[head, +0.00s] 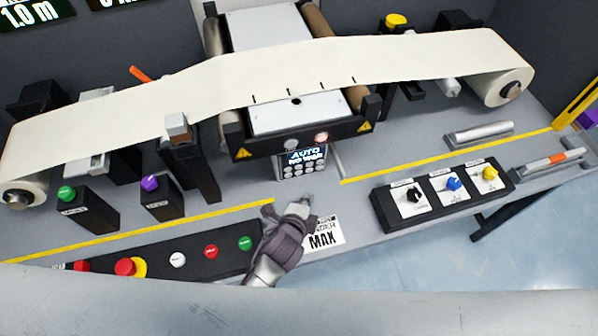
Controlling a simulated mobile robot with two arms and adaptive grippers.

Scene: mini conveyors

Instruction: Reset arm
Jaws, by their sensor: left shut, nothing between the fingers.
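My left gripper (300,206) shows in the lower middle of the head view, with its fingers shut and nothing held. It is over the front part of the grey bench (350,222), just in front of the small keypad with an AUTO display (303,165). A white MAX label (325,236) lies right beside it, partly hidden by it. The gripper also covers the right end of the black button panel (215,262). My right gripper is not in view.
A white web (240,75) runs over rollers across the back, ending at a roll (500,88). A switch box (442,193) with several knobs stands at the right. Green (66,194) and purple (150,183) knobs stand at the left. Yellow lines (450,155) mark the bench.

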